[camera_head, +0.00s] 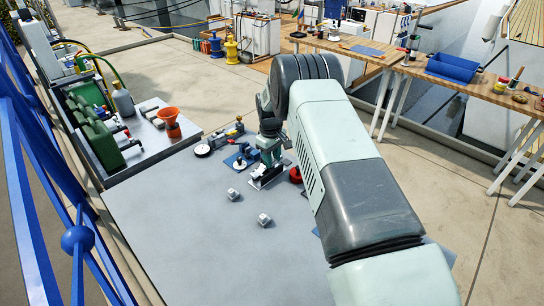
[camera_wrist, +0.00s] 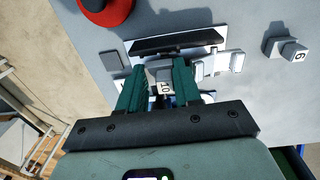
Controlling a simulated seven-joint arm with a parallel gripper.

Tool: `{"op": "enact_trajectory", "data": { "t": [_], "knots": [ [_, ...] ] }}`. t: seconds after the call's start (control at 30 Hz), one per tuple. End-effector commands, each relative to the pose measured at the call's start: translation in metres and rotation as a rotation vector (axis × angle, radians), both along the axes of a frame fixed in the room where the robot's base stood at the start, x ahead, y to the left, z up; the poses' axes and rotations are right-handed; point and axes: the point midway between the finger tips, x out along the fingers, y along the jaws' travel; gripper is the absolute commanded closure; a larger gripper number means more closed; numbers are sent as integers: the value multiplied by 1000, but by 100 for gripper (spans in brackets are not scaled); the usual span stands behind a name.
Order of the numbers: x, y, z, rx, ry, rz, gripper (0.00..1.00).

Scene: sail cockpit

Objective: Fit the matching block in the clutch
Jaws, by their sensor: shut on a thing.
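My gripper (camera_wrist: 160,72) points at the table and its two green fingers are closed on a small light block (camera_wrist: 165,88) with a black marking that looks like 10. The clutch seems to be the white fixture with a dark bar (camera_wrist: 178,42), just past the fingertips. In the head view my gripper (camera_head: 268,152) is over this fixture (camera_head: 264,179), and the held block is hard to make out. Whether the block touches the fixture, I cannot tell. Two loose grey-white blocks, one (camera_head: 233,194) and another (camera_head: 264,219), lie on the table; a numbered one (camera_wrist: 291,50) shows in the wrist view.
A red round object (camera_head: 295,174) stands beside the fixture, also in the wrist view (camera_wrist: 106,8). A round gauge (camera_head: 202,149) and a blue-based device (camera_head: 240,160) are behind to the left. The front left of the grey table (camera_head: 180,235) is clear.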

Motion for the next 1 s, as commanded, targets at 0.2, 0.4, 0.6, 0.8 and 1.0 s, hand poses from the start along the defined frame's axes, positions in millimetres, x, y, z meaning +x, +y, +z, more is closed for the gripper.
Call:
{"op": "enact_trajectory", "data": {
  "t": [0.2,0.4,0.6,0.8,1.0],
  "knots": [
    [0,0,-6,0,0,0,96],
    [0,0,-11,1,-1,0,96],
    [0,0,-12,1,-1,0,96],
    [0,0,-12,0,0,0,96],
    [0,0,-15,0,0,0,96]
  ]
}}
